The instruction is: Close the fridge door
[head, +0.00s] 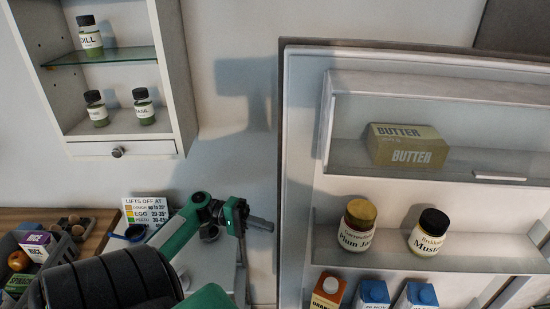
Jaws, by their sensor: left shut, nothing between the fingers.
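The fridge door (298,130) stands open on the right in the head view, with its inner side and shelves facing me. Its shelves hold a butter box (408,146), a plum jam jar (357,226), a mustard jar (430,234) and several cartons along the bottom. The fridge's main body cannot be clearly made out. My left gripper (262,223) is shut and empty, just left of the door's left edge; I cannot tell whether it touches it. My right gripper is out of view.
A wall cabinet with a glass shelf (100,56) and spice jars hangs at the upper left. A grey crate (53,270) of groceries sits on the wooden counter (22,215) at the lower left. A small label sign (142,212) stands behind my left arm.

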